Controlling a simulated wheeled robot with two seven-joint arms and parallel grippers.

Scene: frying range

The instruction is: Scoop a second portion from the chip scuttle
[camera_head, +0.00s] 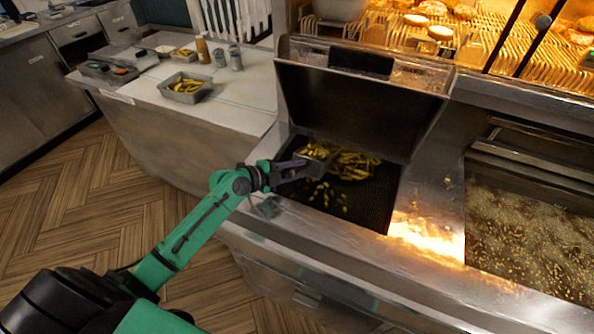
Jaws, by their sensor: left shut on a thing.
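The chip scuttle (372,207) is a dark, perforated well in the steel counter with a raised back panel. A pile of yellow chips (357,166) lies in its back part, and several loose chips lie nearer the front left. My left gripper (299,167) is over the scuttle's left edge, shut on a small metal scoop (318,163). The scoop has some chips in it and is beside the pile; I cannot tell whether it touches the pile or the well floor. My right gripper is not in view.
A fryer vat (530,235) with bubbling oil is at the right. On the white counter (240,98) at the left stand a metal tray of chips (186,87), bottles (203,49) and other containers. A lit rack of food (440,35) is behind.

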